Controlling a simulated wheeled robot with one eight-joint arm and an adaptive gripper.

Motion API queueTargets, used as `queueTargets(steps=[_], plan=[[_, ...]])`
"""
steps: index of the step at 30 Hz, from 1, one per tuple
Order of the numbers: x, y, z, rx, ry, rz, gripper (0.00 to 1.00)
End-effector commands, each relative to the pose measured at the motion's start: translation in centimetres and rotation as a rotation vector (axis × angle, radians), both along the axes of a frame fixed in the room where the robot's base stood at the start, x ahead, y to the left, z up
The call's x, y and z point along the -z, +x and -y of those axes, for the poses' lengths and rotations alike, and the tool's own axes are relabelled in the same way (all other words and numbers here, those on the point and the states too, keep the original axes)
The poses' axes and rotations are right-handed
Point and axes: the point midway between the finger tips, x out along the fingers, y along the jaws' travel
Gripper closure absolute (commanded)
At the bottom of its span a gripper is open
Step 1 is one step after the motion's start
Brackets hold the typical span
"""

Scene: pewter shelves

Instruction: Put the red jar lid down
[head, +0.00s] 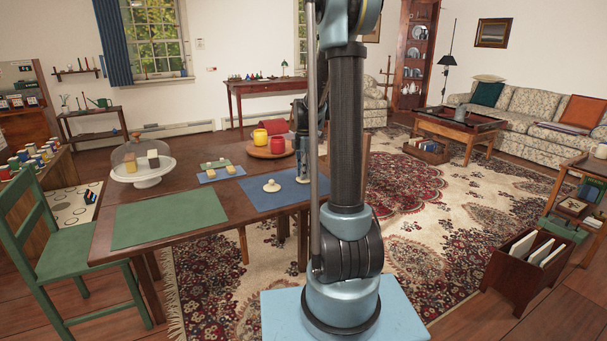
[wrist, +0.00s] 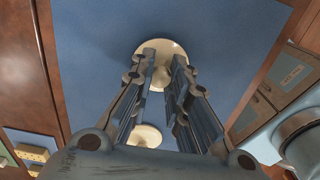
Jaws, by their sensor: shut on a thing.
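My gripper (wrist: 165,52) is shut on a round cream lid (wrist: 161,78), which looks cream rather than red. The lid is at or just above the blue mat (wrist: 85,50); I cannot tell whether it touches. In the head view my gripper (head: 302,168) is partly hidden by my arm, with the held lid (head: 303,180) low over the mat's right part. A second cream lid with a knob (head: 271,186) lies on the mat to the left; it also shows in the wrist view (wrist: 145,135).
The brown table also holds a green mat (head: 165,217), a glass-domed cake stand (head: 148,178) and a small blue mat (head: 208,178) with blocks. A green chair (head: 75,255) stands at the left. The blue mat's front part is bare.

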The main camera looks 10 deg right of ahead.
Motion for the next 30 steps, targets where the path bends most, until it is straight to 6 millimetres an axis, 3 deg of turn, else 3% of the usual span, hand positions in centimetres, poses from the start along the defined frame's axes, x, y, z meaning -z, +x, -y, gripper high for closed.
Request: queueTargets(steps=[11, 12, 14, 15, 25, 30], plan=[[0.4, 0.0, 0.1, 0.001, 0.0, 0.0, 1.0], [0.5, 0.0, 0.1, 0.001, 0.0, 0.0, 0.8], [0.4, 0.0, 0.1, 0.001, 0.0, 0.0, 0.66], [0.4, 0.0, 0.1, 0.001, 0.0, 0.0, 0.64], [0.3, 0.0, 0.1, 0.001, 0.0, 0.0, 0.64], [-1.0, 0.0, 0.1, 0.001, 0.0, 0.0, 0.64]])
